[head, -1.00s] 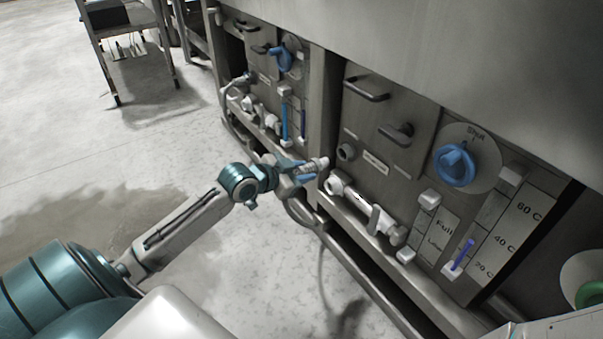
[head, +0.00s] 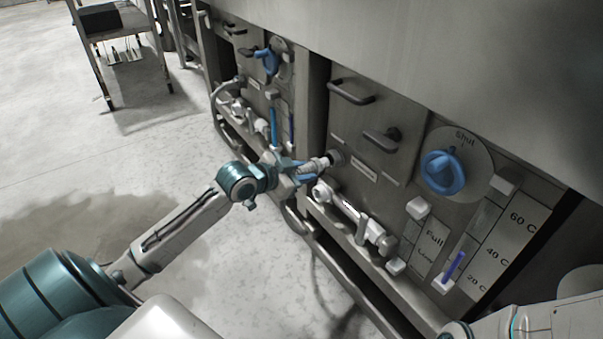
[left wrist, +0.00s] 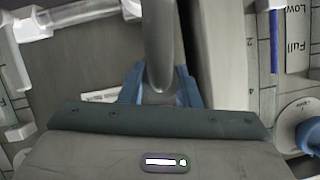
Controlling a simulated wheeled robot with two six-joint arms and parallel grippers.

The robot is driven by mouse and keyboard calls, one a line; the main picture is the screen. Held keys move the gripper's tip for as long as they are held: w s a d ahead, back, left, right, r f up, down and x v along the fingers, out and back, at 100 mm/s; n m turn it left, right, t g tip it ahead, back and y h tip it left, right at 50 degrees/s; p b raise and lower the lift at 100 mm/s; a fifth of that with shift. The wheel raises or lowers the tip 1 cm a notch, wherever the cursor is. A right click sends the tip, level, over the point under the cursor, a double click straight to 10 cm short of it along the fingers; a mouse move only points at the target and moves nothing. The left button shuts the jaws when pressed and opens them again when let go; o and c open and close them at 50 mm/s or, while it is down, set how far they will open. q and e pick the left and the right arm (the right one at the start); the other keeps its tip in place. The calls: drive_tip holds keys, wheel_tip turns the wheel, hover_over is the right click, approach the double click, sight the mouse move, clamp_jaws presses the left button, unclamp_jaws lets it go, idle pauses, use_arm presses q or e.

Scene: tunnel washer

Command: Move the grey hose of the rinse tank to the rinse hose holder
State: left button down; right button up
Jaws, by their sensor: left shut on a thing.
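My left gripper (head: 302,170) has its blue fingers shut on the grey hose (head: 318,164) near its ribbed end. The hose end points right, at a short round stub (head: 336,157) on the panel, which looks like the hose holder. The two overlap in the head view; I cannot tell whether they touch or are joined. In the left wrist view the grey hose (left wrist: 158,45) runs up from between the blue fingers (left wrist: 160,88). Below the stub is a white pipe fitting (head: 322,191) with an open-looking end. My right gripper is out of view.
The panel carries a blue valve knob (head: 443,172) marked Shut, dark handles (head: 381,139) and a white pipe (head: 352,212) along the ledge. A similar neighbouring panel (head: 240,60) stands further left. A cart (head: 108,22) stands far back left. The floor between is clear.

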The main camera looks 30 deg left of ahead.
use_arm(q)
drive_tip(key=shift+w, duration=0.1)
drive_tip(key=shift+r+p, duration=0.1)
drive_tip(key=shift+p, duration=0.4)
drive_tip(key=shift+w, duration=0.1)
drive_tip(key=shift+w+d, duration=0.4)
drive_tip(key=shift+w, duration=0.35)
drive_tip(key=shift+w+d, duration=0.1)
drive_tip(key=shift+w, duration=0.25)
idle(0.4)
drive_tip(key=c, duration=1)
unclamp_jaws()
